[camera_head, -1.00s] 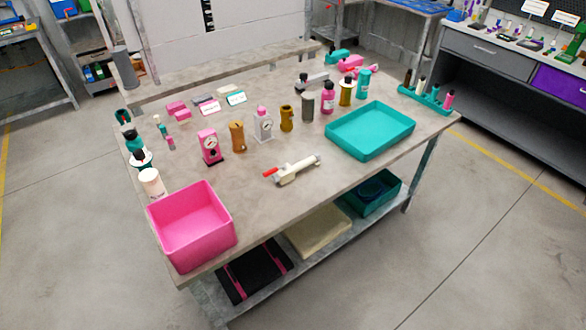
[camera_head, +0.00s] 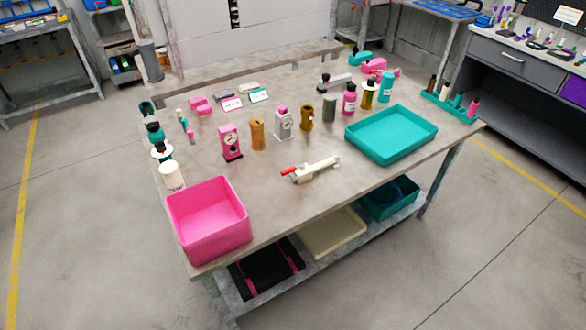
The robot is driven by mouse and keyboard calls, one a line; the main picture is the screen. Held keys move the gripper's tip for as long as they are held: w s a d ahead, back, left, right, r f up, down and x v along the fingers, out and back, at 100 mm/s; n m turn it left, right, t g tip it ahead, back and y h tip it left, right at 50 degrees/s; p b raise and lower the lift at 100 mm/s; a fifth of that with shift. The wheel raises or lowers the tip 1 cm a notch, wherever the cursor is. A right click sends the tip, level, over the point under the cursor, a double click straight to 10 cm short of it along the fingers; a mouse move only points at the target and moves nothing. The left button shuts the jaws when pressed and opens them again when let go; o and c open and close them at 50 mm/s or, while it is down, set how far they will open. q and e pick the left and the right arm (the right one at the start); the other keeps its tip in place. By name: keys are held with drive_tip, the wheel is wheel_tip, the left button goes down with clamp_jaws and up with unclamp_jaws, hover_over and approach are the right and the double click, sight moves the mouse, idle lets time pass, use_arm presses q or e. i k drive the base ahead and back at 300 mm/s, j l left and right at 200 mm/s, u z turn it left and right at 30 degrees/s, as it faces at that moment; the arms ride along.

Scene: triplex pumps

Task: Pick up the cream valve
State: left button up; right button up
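The cream valve (camera_head: 316,171) lies on the grey work table (camera_head: 270,205) near its front edge, in the head view. It has a cream tubular body and a red lever (camera_head: 289,171) at its left end. Nothing covers it and nothing touches it. Neither of my grippers shows in the view.
A pink bin (camera_head: 208,221) stands to the valve's left and a teal tray (camera_head: 392,136) to its right. Behind it stand a pink gauge (camera_head: 231,142), a brown cylinder (camera_head: 257,134) and a grey gauge (camera_head: 283,124). Bare table surrounds the valve.

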sight(300, 177)
drive_tip(key=u, duration=0.4)
drive_tip(key=i+l+u, duration=0.4)
drive_tip(key=l, duration=0.25)
drive_tip(key=i+l+u, duration=0.2)
drive_tip(key=l, duration=0.15)
drive_tip(key=l+u, duration=0.15)
drive_tip(key=l, duration=0.25)
drive_tip(key=i+l, duration=0.1)
drive_tip(key=l, duration=0.2)
drive_tip(key=i+l, duration=0.1)
drive_tip(key=l, duration=0.55)
drive_tip(key=i+u, duration=0.05)
